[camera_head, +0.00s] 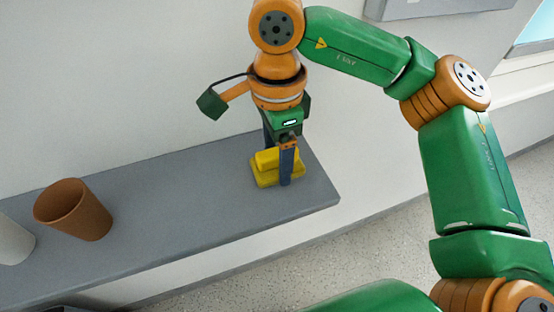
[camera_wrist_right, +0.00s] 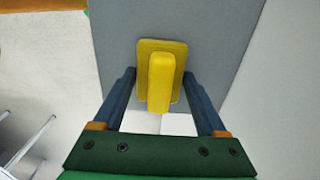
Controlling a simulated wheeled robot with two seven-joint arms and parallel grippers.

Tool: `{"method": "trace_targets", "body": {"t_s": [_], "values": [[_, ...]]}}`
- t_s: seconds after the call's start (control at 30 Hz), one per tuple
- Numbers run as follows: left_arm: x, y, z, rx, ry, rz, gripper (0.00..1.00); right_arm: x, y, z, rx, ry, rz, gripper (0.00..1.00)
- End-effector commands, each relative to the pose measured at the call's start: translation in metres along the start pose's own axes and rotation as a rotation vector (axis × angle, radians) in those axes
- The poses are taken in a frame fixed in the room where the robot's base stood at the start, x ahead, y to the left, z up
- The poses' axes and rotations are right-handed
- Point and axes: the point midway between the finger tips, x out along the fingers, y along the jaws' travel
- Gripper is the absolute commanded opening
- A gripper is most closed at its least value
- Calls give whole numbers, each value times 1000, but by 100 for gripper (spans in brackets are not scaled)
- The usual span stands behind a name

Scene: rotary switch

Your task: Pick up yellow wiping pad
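The yellow wiping pad (camera_head: 266,178) lies on the grey shelf near its right end, with a flat base and a raised grip bar. In the right wrist view the pad (camera_wrist_right: 160,85) sits centred ahead of the fingers, bar pointing lengthwise toward me. My right gripper (camera_head: 279,165) points down at the pad, one finger in front of it and the other behind, partly hidden. In the right wrist view the two blue fingers (camera_wrist_right: 162,88) are wide apart on either side of the pad, with visible gaps to its bar. My left gripper is not in view.
The grey shelf (camera_head: 170,215) runs along the wall, its free right end near the pad. A brown cup (camera_head: 75,210) and a white cup (camera_head: 13,242) stand on its left part. The shelf between cup and pad is clear.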

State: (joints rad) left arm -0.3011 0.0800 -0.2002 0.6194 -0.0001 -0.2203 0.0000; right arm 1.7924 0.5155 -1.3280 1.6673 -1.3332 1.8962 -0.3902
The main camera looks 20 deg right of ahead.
Motion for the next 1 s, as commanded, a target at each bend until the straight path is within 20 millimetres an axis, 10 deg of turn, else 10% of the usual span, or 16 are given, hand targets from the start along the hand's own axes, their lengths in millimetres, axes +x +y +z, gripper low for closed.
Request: {"method": "trace_targets", "body": {"t_s": [0.5, 0.73, 1.0], "values": [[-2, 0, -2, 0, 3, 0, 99, -33, 0, 1, 1, -2, -4, 19], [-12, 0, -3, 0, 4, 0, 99, -99, 38, 38, -3, 2, -8, 19], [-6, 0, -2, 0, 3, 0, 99, -124, 89, 89, -3, 1, -2, 19]]}}
